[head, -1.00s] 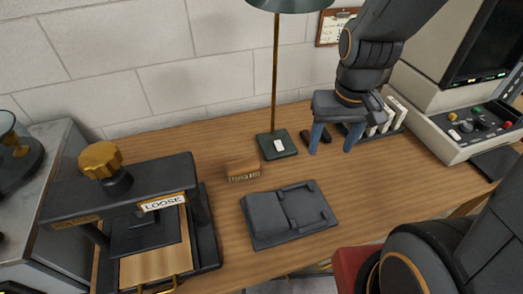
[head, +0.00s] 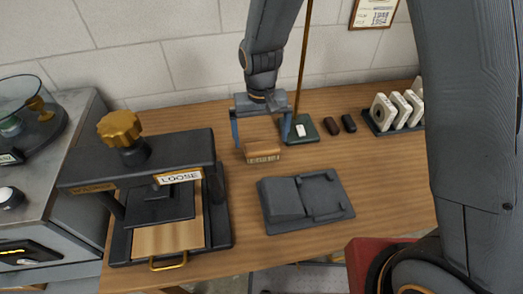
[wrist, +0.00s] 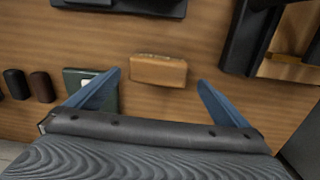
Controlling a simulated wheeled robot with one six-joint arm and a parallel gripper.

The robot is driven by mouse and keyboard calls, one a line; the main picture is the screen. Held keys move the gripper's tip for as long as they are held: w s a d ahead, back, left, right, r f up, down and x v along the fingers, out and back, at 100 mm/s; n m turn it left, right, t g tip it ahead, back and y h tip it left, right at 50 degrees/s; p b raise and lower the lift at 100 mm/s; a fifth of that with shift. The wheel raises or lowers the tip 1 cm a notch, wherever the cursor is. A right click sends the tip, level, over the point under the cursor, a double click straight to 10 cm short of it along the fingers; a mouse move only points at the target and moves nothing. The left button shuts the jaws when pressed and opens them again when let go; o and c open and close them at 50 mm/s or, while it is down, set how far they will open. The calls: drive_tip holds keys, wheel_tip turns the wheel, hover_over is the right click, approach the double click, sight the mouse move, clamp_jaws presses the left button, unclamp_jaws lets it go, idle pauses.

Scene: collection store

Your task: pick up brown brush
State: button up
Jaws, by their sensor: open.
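The brown brush (head: 263,152) is a small block with pale bristles along its lower front edge. It lies on the wooden table between the press and the lamp base. It also shows in the wrist view (wrist: 158,70), ahead of the fingers and roughly midway between them. My gripper (head: 261,141) is open and empty, with its blue fingers spread to either side of the brush in the head view. In the wrist view my gripper (wrist: 158,88) has both fingers apart from the brush. How high the fingertips are above the table is hard to tell.
A black press (head: 140,170) labelled LOOSE stands left of the brush. The green lamp base (head: 302,130) with its pole is close on the right. A dark grey tray (head: 325,211) lies in front. Two small dark objects (head: 331,125) and a rack (head: 380,128) stand further right.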

sight(262, 146)
drive_tip(key=shift+d+f+p, duration=0.15)
drive_tip(key=shift+f+p, duration=0.75)
drive_tip(key=shift+f, duration=1.7)
drive_tip(key=c, duration=1)
drive_tip(key=shift+r, duration=0.1)
wheel_tip(262, 146, up, 10)
drive_tip(key=shift+f+b, duration=0.1)
drive_tip(key=shift+b, duration=1)
